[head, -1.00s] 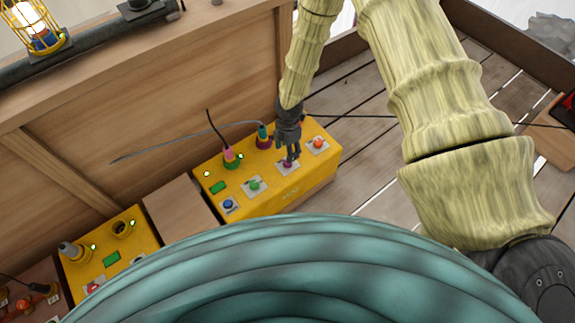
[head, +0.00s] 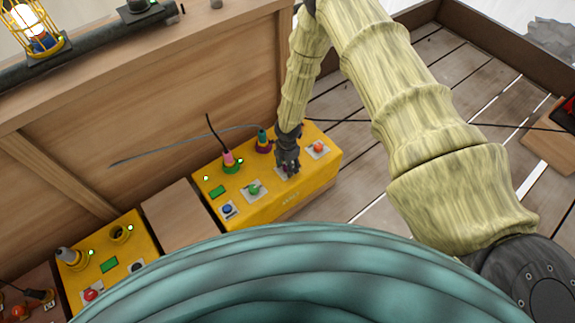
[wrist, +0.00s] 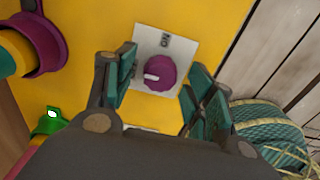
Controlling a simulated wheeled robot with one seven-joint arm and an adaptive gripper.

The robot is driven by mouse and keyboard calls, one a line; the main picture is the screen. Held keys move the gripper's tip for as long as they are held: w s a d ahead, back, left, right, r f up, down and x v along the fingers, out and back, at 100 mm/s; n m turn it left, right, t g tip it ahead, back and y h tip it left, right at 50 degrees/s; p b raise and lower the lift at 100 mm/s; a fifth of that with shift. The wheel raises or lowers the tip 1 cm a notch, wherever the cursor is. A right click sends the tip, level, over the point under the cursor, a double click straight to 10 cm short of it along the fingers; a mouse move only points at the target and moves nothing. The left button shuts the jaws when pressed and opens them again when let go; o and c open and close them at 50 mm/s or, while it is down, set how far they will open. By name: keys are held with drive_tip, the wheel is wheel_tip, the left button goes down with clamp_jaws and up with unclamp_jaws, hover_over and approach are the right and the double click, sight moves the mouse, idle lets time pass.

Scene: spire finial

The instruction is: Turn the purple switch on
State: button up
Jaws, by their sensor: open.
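The purple switch (wrist: 160,72) is a round knob with a white mark on a white plate (wrist: 180,45), set in the yellow box (head: 235,206). The plate carries the letters "ON" at its upper edge in the wrist view, and the white mark points left, away from those letters. My gripper (wrist: 160,88) is open, with one finger on each side of the knob. I cannot tell whether the fingers touch it. In the head view my gripper (head: 287,168) covers most of the knob.
Beside the switch on the box are a green knob (head: 254,188), an orange knob (head: 318,147) and a blue knob (head: 227,209). Plugs with cables stand behind, including a pink one (head: 228,158). A second yellow box (head: 128,248) is at lower left.

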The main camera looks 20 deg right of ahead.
drive_tip(key=shift+f, duration=0.2)
drive_tip(key=c, duration=1)
